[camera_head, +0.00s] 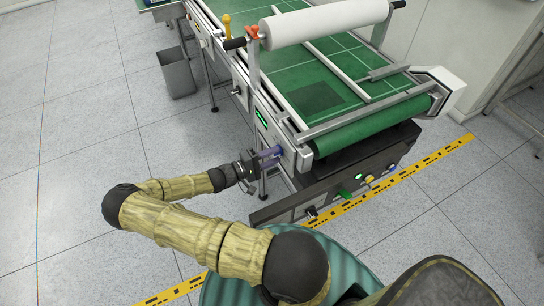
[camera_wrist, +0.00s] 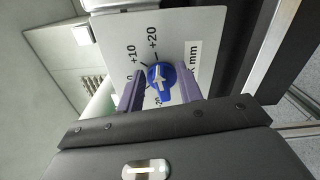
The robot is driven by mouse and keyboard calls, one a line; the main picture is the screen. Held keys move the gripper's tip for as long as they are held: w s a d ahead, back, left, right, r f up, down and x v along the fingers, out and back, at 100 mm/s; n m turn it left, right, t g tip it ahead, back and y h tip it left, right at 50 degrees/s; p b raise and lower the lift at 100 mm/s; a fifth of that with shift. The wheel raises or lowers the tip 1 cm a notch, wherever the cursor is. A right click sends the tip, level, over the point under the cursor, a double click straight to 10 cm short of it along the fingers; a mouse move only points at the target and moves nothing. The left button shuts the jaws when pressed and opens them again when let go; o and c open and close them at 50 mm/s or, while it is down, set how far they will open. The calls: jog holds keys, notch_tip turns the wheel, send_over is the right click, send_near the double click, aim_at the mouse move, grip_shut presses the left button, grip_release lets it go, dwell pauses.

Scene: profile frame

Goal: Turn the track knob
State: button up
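The track knob (camera_wrist: 161,88) is a blue dial with a white arrow, on a pale scale plate (camera_wrist: 190,28) in the wrist view. Marks +10, +20 and part of a 0 show; the arrow points roughly up in the picture, and its exact reading is hard to tell. My gripper (camera_wrist: 161,76) has two purple fingers, one on each side of the knob. The fingers stand apart, with narrow gaps seeming to show beside the knob. In the head view my gripper (camera_head: 271,156) is at the side of the conveyor machine, where the knob is hidden.
The conveyor machine has a green belt (camera_head: 375,126) and a white roll (camera_head: 325,22) above it. A front control panel (camera_head: 350,190) juts out near my arm. A grey bin (camera_head: 177,75) stands on the floor at the left.

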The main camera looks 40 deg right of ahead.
jog(key=b+v, duration=0.3)
jog(key=v, duration=1.4)
jog(key=shift+a, duration=0.15)
jog(key=shift+r, duration=0.1)
